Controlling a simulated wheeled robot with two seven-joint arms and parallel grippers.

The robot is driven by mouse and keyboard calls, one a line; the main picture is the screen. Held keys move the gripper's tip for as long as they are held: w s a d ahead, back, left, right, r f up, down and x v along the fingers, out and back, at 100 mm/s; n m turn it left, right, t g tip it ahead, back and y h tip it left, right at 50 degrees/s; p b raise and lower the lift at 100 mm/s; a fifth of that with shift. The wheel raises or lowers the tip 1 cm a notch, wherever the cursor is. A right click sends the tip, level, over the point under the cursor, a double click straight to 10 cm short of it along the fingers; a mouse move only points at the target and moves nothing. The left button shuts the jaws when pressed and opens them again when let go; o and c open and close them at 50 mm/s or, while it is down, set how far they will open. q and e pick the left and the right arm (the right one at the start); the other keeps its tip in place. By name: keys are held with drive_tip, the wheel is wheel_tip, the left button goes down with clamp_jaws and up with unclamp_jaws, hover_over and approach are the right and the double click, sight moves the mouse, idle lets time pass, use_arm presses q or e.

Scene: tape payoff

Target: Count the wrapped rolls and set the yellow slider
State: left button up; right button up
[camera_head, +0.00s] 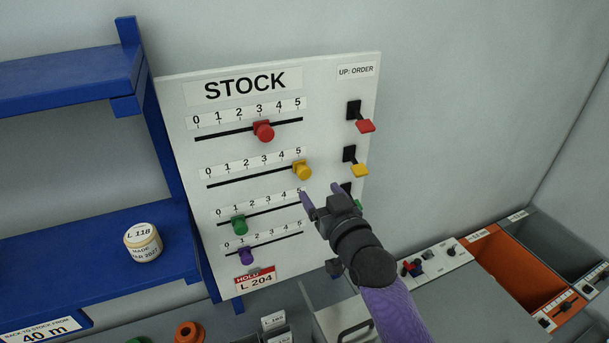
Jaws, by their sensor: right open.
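The white STOCK board (330,110) carries several numbered slider scales. The yellow slider knob (302,170) is at the 5 end of its scale. The red knob (263,131) is near 3, and the green knob (239,225) and purple knob (246,255) are near 1. My right gripper (321,194) is open with nothing between its purple fingers, just below and right of the yellow knob, apart from it in the picture. One cream roll (143,243) labelled L 118 stands on the blue shelf; I cannot tell whether it is wrapped. My left gripper is out of view.
A red lever (365,126) and a yellow lever (359,170) stick out at the board's right; a green one is mostly hidden behind my gripper. A HOLD card (255,280) reads L 204. Orange (503,262) and grey (557,243) bins stand at the right.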

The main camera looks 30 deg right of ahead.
sight(306, 174)
drive_tip(key=w, duration=0.8)
drive_tip(key=shift+w+d, duration=0.2)
drive_tip(key=shift+c, duration=0.3)
clamp_jaws()
drive_tip(key=shift+f, duration=0.1)
idle(0.6)
